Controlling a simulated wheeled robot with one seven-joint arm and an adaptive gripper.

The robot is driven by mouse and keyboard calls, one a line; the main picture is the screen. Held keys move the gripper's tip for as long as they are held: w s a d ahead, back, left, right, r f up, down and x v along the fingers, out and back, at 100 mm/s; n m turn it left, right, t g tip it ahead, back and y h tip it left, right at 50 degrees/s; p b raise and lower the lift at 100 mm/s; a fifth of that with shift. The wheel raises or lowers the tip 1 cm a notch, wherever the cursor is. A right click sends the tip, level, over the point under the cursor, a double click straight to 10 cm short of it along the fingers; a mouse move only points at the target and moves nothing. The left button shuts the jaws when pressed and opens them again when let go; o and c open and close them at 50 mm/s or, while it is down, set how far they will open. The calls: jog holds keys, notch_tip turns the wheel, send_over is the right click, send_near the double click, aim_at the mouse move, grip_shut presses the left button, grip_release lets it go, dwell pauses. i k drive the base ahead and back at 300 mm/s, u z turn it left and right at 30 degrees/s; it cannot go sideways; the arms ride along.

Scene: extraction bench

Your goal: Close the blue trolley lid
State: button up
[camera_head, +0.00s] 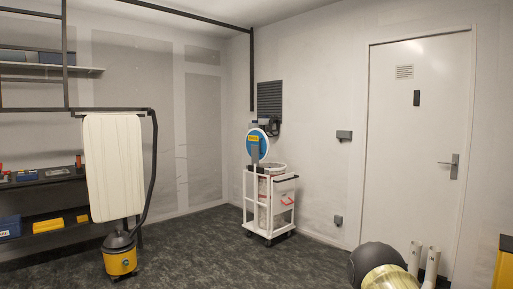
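The white trolley (247,192) stands on the dark floor near the room's corner, in the middle of the head view. It is an open frame on dark casters, with a pale bag or bin (263,212) inside. Its round blue lid (260,143) stands raised, nearly upright, above the back left of the trolley top. The lid has a pale rim and a small yellow label. The trolley's top opening is uncovered. A dark handle bar sticks out at the upper right of the frame. My gripper is not in view.
A yellow and black vacuum (120,262) with a hose and a hanging cream panel (113,167) stand left, beside dark shelves. A white door (416,140) is right. Unclear dark (375,262) and yellowish (391,278) round shapes sit bottom right. Floor before the trolley is clear.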

aim_at(258, 143)
jog(key=u, duration=0.15)
jog(key=i, duration=5.65)
jog(key=z, duration=1.4)
jog(key=i, duration=1.15)
jog(key=u, duration=1.25)
jog(key=i, duration=0.15)
jog(key=u, duration=0.25)
